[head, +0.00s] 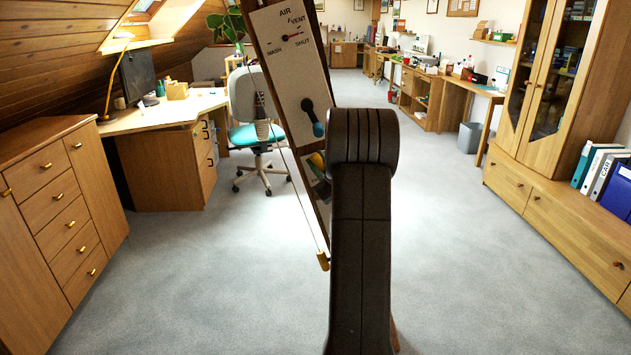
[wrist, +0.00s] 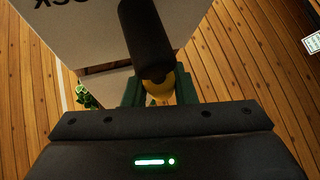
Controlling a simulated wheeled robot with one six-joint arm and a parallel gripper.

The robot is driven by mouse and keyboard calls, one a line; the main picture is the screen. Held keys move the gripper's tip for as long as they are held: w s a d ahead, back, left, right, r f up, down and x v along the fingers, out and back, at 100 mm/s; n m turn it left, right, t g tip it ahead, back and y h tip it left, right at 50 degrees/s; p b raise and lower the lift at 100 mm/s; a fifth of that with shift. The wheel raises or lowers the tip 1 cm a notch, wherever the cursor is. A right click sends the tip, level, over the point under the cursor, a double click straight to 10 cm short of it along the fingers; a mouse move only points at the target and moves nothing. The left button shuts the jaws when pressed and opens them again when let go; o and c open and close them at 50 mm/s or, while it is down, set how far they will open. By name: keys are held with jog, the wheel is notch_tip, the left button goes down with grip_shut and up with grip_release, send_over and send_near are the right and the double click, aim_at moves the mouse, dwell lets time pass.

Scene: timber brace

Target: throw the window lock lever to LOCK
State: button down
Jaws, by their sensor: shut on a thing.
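The window lock lever shows in the wrist view as a thick black bar (wrist: 146,38) with a yellow end (wrist: 160,90). My gripper (wrist: 158,90) has its dark green jaws shut on that yellow end. The lever stands in front of a pale panel (wrist: 85,42), which carries dark upside-down lettering at its top left, cut off by the frame edge. In the head view a bit of yellow (head: 317,160) shows low on the tilted board, beside my dark arm. My arm hides most of the lever and the gripper there.
The tilted timber brace (head: 267,75) carries a white plate (head: 290,75) with an AIR VENT dial and a separate black lever with a blue knob (head: 318,129). A cord with a yellow pull (head: 323,261) hangs beside it. Grey floor (head: 230,290) is clear around.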

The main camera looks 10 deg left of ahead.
jog(key=m+t+h+b, duration=0.1)
jog(key=m+t+b, duration=0.1)
jog(key=m+b, duration=0.1)
jog(key=d+m+t+h+b, duration=0.1)
jog(key=m+t+b, duration=0.1)
jog(key=b, duration=0.1)
jog(key=d+m+t+h+b, duration=0.1)
jog(key=m+t+b, duration=0.1)
jog(key=m+b, duration=0.1)
jog(key=shift+w+d+m, duration=0.2)
jog(key=shift+w+m, duration=0.1)
jog(key=shift+w, duration=0.05)
jog(key=m+t+h+b, duration=0.1)
jog(key=m+h+b, duration=0.1)
jog(key=m, duration=0.1)
jog(key=d+m+t+h+b, duration=0.1)
jog(key=m+t+h+b, duration=0.1)
jog(key=m+h, duration=0.1)
jog(key=d+m+t+h+b, duration=0.1)
jog(key=m+h+b, duration=0.1)
jog(key=m+h, duration=0.1)
jog(key=shift+w+d+r+m+t, duration=0.2)
jog(key=shift+w+m+t, duration=0.2)
jog(key=shift+m, duration=0.4)
jog(key=shift+h, duration=0.4)
jog(key=c, duration=1.2)
grip_release()
jog(key=shift+r, duration=0.1)
jog(key=v, duration=1.4)
jog(key=shift+w, duration=0.1)
